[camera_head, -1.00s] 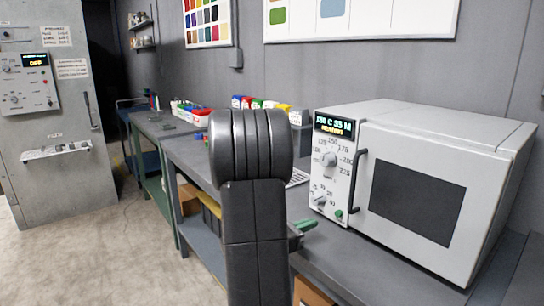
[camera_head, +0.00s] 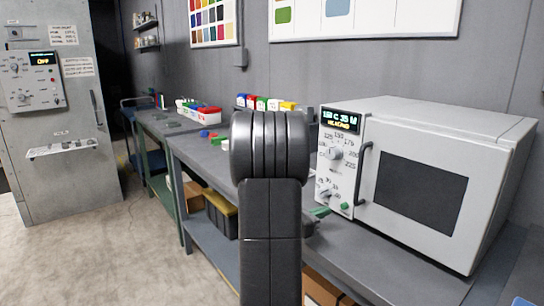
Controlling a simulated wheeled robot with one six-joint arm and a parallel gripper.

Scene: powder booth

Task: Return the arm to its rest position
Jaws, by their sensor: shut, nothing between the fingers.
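My dark arm rises in the middle of the picture, its thick rounded joint at the top and a straight link below. The arm stands in front of the bench and left of the white oven (camera_head: 440,130). My gripper (camera_head: 317,214) shows only in part, to the right of the link, as a small dark piece with a green tip. It is shut and holds nothing. The rest of it is hidden behind the link. It appears in front of the bench, near the oven's lower left corner; whether it touches anything cannot be told.
The grey bench (camera_head: 400,262) runs along the wall, with the closed oven on it. Coloured containers (camera_head: 265,103) and a white bin (camera_head: 200,113) stand farther back. Boxes sit on the lower shelf. A grey cabinet (camera_head: 60,185) stands at left. The floor (camera_head: 140,255) between is clear.

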